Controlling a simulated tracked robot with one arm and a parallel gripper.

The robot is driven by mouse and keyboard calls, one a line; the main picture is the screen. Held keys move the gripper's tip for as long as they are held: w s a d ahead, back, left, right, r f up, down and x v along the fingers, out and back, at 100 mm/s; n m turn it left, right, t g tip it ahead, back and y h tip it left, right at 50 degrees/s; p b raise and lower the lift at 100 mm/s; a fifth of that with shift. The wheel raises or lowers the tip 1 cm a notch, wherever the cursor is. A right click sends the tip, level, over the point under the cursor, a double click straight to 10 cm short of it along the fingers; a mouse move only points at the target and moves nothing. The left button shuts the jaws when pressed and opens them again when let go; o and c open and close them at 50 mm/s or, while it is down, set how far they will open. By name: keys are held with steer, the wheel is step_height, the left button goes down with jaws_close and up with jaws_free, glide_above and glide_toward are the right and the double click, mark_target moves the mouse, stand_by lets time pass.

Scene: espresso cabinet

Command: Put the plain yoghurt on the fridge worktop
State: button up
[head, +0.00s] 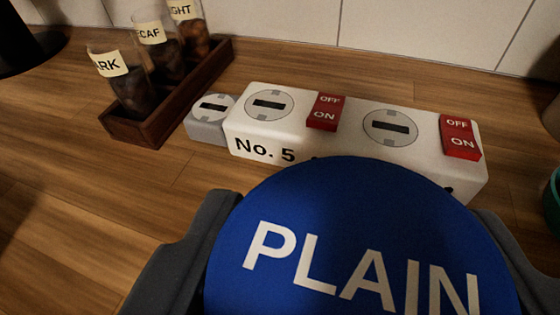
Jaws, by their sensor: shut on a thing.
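The plain yoghurt (350,230) has a round blue lid with "PLAIN" in white letters. It fills the lower middle of the head view. My gripper (355,260) is shut on it, with one dark finger on its left side and one on its right. The lid hides the body of the tub and whatever is under it. A wooden worktop (70,200) spreads around and behind it. I cannot tell whether the tub touches the wood.
A white socket block (350,125) marked "No. 5" with red switches lies just beyond the lid, a small grey plug piece (207,118) at its left. A wooden rack (160,125) holds labelled jars at the back left. A teal item (553,200) shows at the right edge.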

mark_target(311, 260)
steer(key=shift+w+a+f, duration=0.1)
steer(key=shift+w+a, duration=0.1)
steer(key=shift+w, duration=0.4)
steer(key=shift+w+a+f, duration=0.1)
steer(key=shift+w+a, duration=0.05)
steer(key=shift+w, duration=0.4)
step_height(311, 260, down, 4)
steer(key=shift+r, duration=0.25)
steer(key=o, duration=1)
steer(key=shift+o, duration=0.2)
steer(key=shift+r, duration=0.1)
steer(key=v, duration=1.2)
steer(key=shift+d, duration=0.1)
